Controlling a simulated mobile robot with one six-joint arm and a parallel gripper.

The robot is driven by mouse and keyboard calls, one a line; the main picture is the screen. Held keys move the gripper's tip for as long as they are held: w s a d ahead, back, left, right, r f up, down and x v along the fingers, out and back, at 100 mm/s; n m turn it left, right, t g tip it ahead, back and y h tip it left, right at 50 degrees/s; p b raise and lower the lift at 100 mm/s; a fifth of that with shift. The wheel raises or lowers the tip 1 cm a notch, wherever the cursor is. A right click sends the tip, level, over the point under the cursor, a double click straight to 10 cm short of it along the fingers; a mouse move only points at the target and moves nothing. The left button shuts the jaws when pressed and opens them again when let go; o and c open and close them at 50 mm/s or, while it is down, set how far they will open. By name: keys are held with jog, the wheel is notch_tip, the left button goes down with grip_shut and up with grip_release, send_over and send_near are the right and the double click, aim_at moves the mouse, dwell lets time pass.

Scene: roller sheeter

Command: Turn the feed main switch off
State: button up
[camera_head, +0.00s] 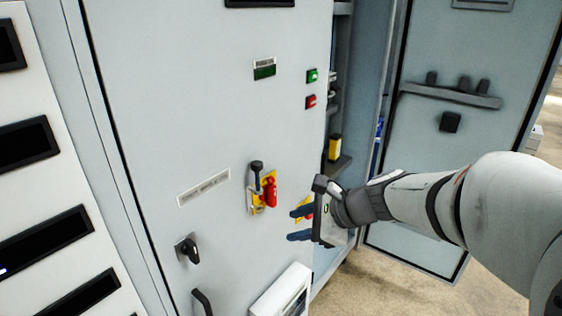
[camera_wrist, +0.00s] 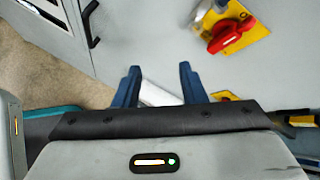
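A red rotary handle (camera_head: 270,191) on a yellow plate (camera_head: 252,203) sits on the grey cabinet door, with a dark knobbed lever (camera_head: 257,173) beside it. A second yellow-and-red piece (camera_head: 307,207) shows further right, partly hidden behind my gripper. Labels are too small to read, so I cannot tell which is the feed main switch. My gripper (camera_head: 298,224) is to the right of and below the first handle, fingers apart and empty. In the wrist view a red handle (camera_wrist: 230,37) on yellow is up and right of my open fingers (camera_wrist: 160,85); more yellow (camera_wrist: 224,95) shows beside the right finger.
Green (camera_head: 312,76) and red (camera_head: 310,101) buttons are above. To the right, an open cabinet door (camera_head: 440,170) stands behind my arm.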

aim_at(274, 187)
jog(key=w+r+m+t+y, duration=0.2)
jog(key=w+r+m+t, duration=0.1)
jog(key=w+m, duration=0.5)
jog(key=p+x, duration=0.1)
jog(key=x, duration=0.6)
jog(key=shift+w, duration=0.35)
